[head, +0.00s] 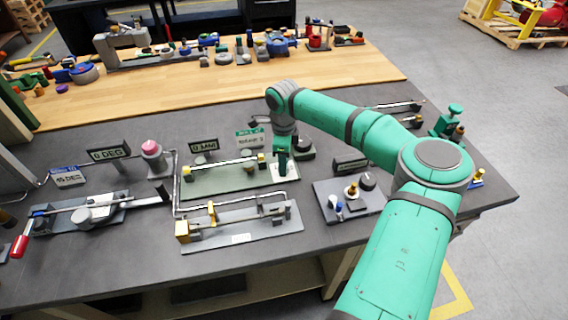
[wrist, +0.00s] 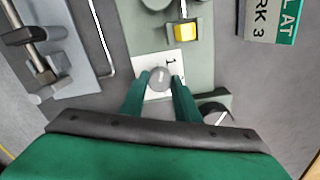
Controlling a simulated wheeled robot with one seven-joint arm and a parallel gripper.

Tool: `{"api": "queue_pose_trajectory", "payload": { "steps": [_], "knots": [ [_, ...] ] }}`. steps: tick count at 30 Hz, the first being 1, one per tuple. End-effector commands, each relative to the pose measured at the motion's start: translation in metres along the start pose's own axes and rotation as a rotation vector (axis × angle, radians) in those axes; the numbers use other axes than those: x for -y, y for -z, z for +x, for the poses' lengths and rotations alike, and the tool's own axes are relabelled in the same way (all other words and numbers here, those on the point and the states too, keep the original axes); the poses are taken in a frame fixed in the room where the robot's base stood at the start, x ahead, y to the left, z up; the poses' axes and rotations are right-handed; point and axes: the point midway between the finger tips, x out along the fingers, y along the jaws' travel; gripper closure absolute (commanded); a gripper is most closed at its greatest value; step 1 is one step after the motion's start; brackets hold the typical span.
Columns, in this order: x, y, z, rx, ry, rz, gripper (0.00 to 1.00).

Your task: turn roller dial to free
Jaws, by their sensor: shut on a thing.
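My gripper (wrist: 159,88) points down at the right end of a grey-green plate (head: 225,182) on the bench. It is shut on a small round grey knob (wrist: 159,77), which I take to be the roller dial. The knob has a short light line on its top and stands on a white scale card (wrist: 170,62) with a "1" printed on it. The fingers flank the knob left and right and hide part of the card. In the head view my gripper (head: 283,163) covers the knob.
A dark round dial with a white pointer (wrist: 214,113) is close to the right finger. A yellow-banded block (wrist: 184,32) is above the knob. A green sign (wrist: 272,20) reads in part "RK 3". Another plate with a bar (head: 240,225) lies in front.

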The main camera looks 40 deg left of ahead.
Motion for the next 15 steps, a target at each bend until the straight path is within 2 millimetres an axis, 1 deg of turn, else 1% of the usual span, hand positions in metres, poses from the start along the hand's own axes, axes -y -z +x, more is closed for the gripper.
{"api": "queue_pose_trajectory", "payload": {
  "steps": [1, 6, 15],
  "knots": [
    [-0.0038, -0.0022, 0.0019, 0.001, -0.010, -0.038, 0.93],
    [-0.0038, -0.0022, 0.0020, 0.001, -0.010, -0.150, 0.93],
    [-0.0039, -0.0023, 0.0021, 0.002, -0.010, -0.262, 0.93]
  ]
}}
